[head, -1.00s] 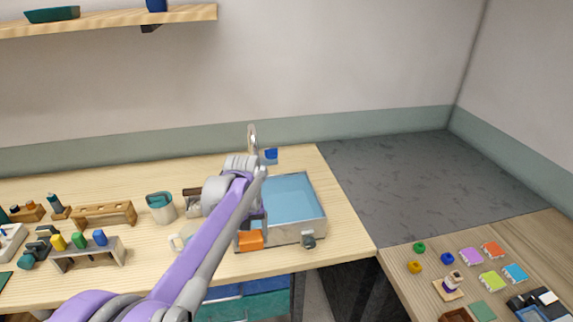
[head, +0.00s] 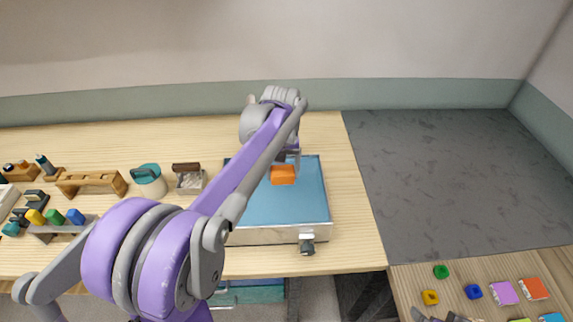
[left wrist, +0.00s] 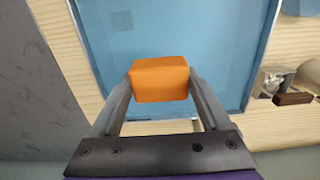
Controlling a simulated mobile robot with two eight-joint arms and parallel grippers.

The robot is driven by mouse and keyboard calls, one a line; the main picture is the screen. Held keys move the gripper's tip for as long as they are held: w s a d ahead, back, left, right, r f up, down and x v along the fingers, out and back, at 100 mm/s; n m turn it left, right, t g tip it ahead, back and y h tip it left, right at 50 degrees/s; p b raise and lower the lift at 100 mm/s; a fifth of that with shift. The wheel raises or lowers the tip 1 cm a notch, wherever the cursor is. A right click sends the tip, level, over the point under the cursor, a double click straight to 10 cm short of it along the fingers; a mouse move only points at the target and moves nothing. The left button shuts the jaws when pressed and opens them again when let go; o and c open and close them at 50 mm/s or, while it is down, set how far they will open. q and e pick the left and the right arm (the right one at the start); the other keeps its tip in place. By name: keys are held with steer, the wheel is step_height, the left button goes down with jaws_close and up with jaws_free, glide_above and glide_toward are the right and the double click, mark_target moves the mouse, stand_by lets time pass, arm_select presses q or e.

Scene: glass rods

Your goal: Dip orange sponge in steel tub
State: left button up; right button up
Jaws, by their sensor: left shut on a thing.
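The orange sponge (head: 283,175) is held by my left gripper (head: 287,165) over the far part of the steel tub (head: 268,236). The tub holds blue water (head: 270,206). In the left wrist view the sponge (left wrist: 159,79) sits between the two fingers of my left gripper (left wrist: 160,85), with the blue water (left wrist: 200,35) behind it. I cannot tell whether the sponge touches the water. My left arm hides part of the tub's left side. My right gripper is not in view.
A tap or valve (head: 307,245) sticks out from the tub's front. A wooden-handled brush (head: 188,178) and a white and teal pot (head: 149,181) stand left of the tub. Wooden racks (head: 92,183) are farther left. A lower table (head: 455,290) with small coloured pieces is at the right.

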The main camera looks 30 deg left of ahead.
arm_select(q)
steer(key=shift+s+f, duration=0.15)
steer(key=shift+f, duration=0.35)
step_height(320, 180, down, 14)
steer(key=b, duration=0.7)
steer(key=shift+r, duration=0.2)
steer(key=shift+w, duration=0.2)
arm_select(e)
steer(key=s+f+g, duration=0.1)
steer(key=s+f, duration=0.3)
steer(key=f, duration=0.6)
arm_select(q)
steer(key=shift+r, duration=0.1)
steer(key=shift+r+p, duration=2.85)
steer(key=shift+r, duration=2.65)
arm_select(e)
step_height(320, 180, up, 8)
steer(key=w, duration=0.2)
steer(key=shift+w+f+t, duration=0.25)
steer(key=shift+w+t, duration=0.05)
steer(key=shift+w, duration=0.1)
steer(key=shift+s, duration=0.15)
